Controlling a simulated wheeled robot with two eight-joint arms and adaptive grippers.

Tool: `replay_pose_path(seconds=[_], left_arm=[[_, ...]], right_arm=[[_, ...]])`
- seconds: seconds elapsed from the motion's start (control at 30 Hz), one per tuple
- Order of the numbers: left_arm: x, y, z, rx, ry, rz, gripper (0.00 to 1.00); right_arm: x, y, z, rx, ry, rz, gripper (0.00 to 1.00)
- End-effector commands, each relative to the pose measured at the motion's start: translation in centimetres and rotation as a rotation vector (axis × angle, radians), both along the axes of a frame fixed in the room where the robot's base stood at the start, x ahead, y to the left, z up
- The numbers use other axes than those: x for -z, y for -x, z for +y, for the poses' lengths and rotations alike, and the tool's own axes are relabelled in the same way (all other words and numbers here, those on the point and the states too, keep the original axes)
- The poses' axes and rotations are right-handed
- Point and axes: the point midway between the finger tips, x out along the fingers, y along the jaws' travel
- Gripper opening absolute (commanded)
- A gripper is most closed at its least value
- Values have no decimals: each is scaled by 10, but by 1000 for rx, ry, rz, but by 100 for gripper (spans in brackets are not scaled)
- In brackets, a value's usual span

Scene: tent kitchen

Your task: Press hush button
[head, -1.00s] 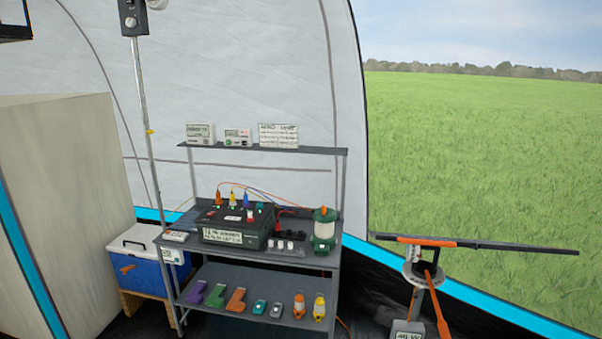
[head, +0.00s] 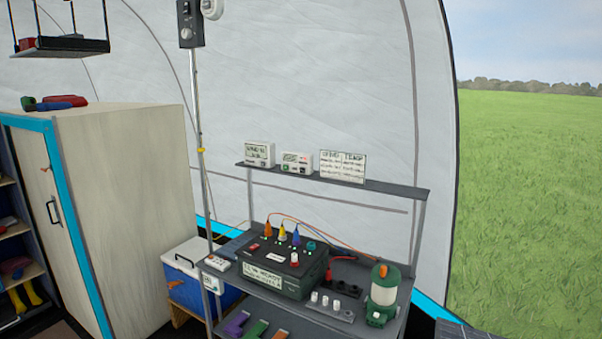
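No button can be read as the hush button at this size. A white round device (head: 212,8) sits at the top edge beside a dark box with a knob (head: 190,24) on a pole; its top is cut off. On the upper shelf, a small white unit (head: 297,163) with a green spot and small controls stands between a white labelled box (head: 260,154) and a white lettered card (head: 342,166). Neither of my grippers is in view.
The metal rack (head: 335,185) bears a dark green power box (head: 280,268) with coloured plugs and a green lantern (head: 383,295). A blue cooler (head: 195,275) and wooden cabinet (head: 125,200) stand left. A hanging tray (head: 62,46) is upper left.

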Motion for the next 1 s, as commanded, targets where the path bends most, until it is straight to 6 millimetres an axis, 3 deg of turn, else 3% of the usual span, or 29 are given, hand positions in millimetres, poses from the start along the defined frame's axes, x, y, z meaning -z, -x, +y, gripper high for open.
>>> replay_pose_path(seconds=[0.03, 0.17, 0.2, 1.0], left_arm=[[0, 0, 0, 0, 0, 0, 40], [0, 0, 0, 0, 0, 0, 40], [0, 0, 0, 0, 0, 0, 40], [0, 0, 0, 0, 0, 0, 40]], right_arm=[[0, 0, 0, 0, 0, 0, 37], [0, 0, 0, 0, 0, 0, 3], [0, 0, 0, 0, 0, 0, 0], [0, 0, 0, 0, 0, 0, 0]])
